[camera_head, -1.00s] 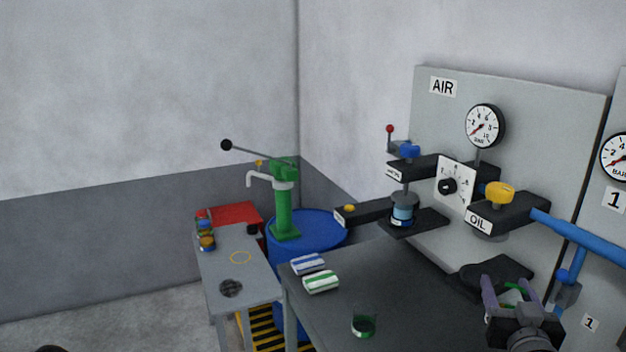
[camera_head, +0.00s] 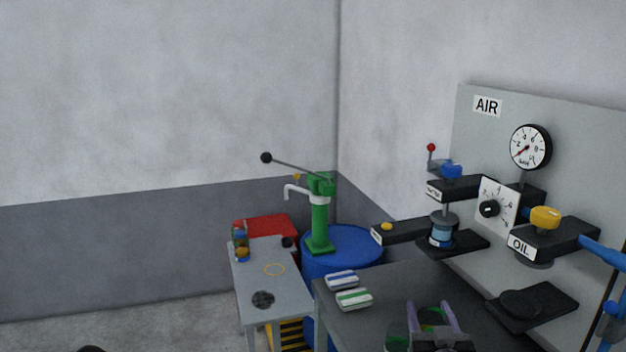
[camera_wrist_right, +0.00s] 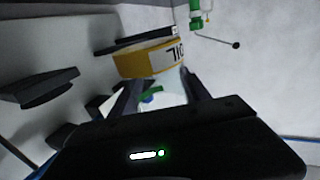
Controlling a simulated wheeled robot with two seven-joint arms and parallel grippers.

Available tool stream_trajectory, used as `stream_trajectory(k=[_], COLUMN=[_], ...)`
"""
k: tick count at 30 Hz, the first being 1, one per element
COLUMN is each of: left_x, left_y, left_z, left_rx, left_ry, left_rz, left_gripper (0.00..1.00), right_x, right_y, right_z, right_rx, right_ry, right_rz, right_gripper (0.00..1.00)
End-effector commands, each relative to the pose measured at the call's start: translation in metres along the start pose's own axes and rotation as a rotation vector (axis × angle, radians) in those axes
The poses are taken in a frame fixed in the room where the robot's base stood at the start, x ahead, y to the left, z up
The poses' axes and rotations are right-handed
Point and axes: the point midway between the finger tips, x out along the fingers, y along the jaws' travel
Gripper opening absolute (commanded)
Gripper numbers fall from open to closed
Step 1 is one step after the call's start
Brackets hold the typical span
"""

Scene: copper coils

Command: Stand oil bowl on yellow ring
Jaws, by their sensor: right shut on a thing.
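The yellow ring (camera_head: 274,269) is a thin, empty outline on the top of the small grey side table at centre left in the head view. My right gripper (camera_head: 435,308) is low in the head view, over the front of the dark bench and well to the right of the ring. It is shut on what looks like the oil bowl (camera_wrist_right: 174,99), a pale, clear piece with green beside it between the fingers in the wrist view. Most of the bowl is hidden by my gripper. My left gripper is not in view.
The side table also bears a dark mesh disc (camera_head: 263,299) and several small jars (camera_head: 241,245). Behind stand a red box (camera_head: 266,228), a blue drum (camera_head: 343,244) and a green hand pump (camera_head: 319,215). The OIL head (camera_head: 548,240) overhangs a black shelf (camera_head: 560,305). Two packs (camera_head: 353,299) lie on the bench.

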Motion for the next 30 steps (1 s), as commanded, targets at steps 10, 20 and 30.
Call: stream_trajectory(k=[10, 20, 30], left_x=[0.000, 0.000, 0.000], left_y=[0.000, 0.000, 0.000], left_z=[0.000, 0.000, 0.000], left_rx=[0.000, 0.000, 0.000], left_ry=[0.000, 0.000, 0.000], left_rz=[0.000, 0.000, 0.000], left_gripper=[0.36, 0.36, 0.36], right_x=[-0.005, -0.006, -0.006], right_y=[-0.052, -0.054, -0.053], right_z=[0.087, 0.093, 0.093], right_rx=[0.000, 0.000, 0.000], right_ry=[-0.002, 0.002, 0.001], right_rz=[-0.094, -0.097, -0.096], right_gripper=[0.10, 0.10, 0.10])
